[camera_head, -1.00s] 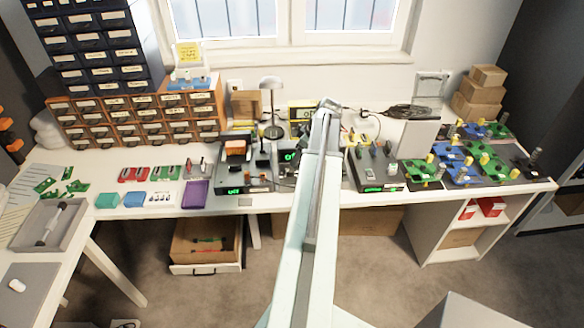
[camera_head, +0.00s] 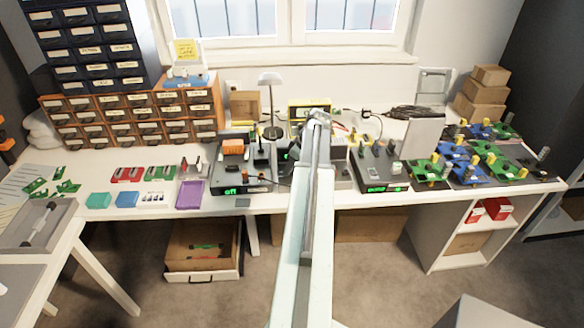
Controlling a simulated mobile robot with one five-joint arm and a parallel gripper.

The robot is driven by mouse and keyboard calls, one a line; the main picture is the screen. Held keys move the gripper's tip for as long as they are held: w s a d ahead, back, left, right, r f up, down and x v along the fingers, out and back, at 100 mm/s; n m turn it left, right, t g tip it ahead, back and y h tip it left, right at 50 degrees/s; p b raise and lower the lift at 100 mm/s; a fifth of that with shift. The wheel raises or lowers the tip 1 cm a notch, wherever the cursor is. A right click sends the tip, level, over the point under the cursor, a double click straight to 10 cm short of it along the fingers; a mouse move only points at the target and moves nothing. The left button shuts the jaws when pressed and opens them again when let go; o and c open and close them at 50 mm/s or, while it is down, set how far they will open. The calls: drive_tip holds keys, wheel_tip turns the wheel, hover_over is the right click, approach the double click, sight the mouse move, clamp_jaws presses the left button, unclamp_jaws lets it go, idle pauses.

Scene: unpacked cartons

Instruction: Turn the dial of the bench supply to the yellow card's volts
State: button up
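The yellow card (camera_head: 187,50) stands upright on top of the small orange drawers at the back left; its writing is too small to read. Several instruments stand on the bench. One dark unit with a green display (camera_head: 232,190) is left of my arm, and a second (camera_head: 383,188) is to its right. A yellow-framed unit (camera_head: 300,112) stands at the back, partly hidden by my arm. Another lit display is mostly covered by my arm. I cannot tell which dial is the supply's. My gripper (camera_head: 319,118) is at the arm's far end over the bench; its fingers cannot be made out.
A desk lamp (camera_head: 270,105) stands behind the left unit. A purple tray (camera_head: 190,194) lies near the front edge. Green and blue boards (camera_head: 470,160) crowd the right side, beside a grey upright panel (camera_head: 422,138). An open drawer (camera_head: 203,262) juts out below the bench.

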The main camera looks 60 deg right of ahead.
clamp_jaws()
drive_tip(key=shift+d, duration=0.15)
drive_tip(key=shift+a+m, duration=0.2)
drive_tip(key=shift+m, duration=0.1)
drive_tip(key=m, duration=0.1)
drive_tip(key=m+h, duration=0.1)
drive_tip(key=shift+a+m+h, duration=0.2)
drive_tip(key=shift+m+h, duration=0.1)
drive_tip(key=shift+m, duration=0.1)
drive_tip(key=m+h, duration=0.1)
drive_tip(key=m, duration=0.4)
drive_tip(key=shift+a+g+h, duration=0.1)
drive_tip(key=shift+g+h, duration=0.3)
drive_tip(key=shift+m, duration=0.3)
